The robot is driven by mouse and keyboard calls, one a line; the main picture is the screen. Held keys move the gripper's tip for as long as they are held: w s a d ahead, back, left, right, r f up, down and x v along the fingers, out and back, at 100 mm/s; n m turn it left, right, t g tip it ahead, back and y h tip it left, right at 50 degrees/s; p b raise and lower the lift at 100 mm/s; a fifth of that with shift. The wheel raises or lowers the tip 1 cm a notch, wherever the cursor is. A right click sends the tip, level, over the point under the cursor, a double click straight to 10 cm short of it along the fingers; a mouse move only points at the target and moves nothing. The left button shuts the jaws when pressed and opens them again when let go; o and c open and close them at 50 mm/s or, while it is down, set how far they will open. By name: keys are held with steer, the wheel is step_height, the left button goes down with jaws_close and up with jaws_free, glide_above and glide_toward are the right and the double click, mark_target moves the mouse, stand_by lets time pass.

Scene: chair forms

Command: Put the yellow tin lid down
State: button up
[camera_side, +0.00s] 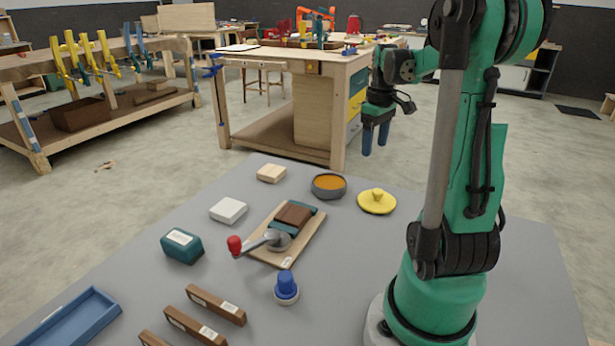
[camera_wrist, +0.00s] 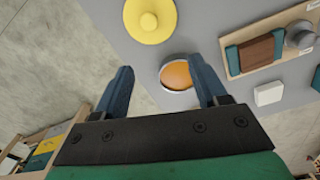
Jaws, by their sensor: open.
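The yellow tin lid (camera_side: 377,201) lies flat on the grey table, knob up, to the right of an open round tin (camera_side: 329,186) with orange-brown contents. In the wrist view the yellow lid (camera_wrist: 150,20) is near the top and the tin (camera_wrist: 177,75) is just below and right of it. My gripper (camera_side: 375,140) is raised above the far edge of the table with its blue fingers pointing down. It is open and empty, and touches neither the lid nor the tin. In the wrist view its fingers (camera_wrist: 160,82) are spread apart.
A wooden board (camera_side: 307,238) with a brown block and a red-knobbed clamp lies in the middle. A white block (camera_side: 229,210), a teal block (camera_side: 181,246), wooden bars (camera_side: 215,304), a blue-knobbed piece (camera_side: 286,288) and a blue tray (camera_side: 68,322) are around it.

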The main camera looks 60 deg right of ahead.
steer(key=w+a+r+n+t+h, duration=0.1)
steer(key=w+a, duration=0.3)
steer(key=a, duration=0.3)
steer(key=w+a+n+t, duration=0.1)
steer(key=w+a+t, duration=0.1)
steer(key=w+a, duration=0.4)
steer(key=a+f+n+t+y, duration=0.1)
steer(key=a+t, duration=0.3)
steer(key=a, duration=1.2)
steer(key=shift+a, duration=0.15)
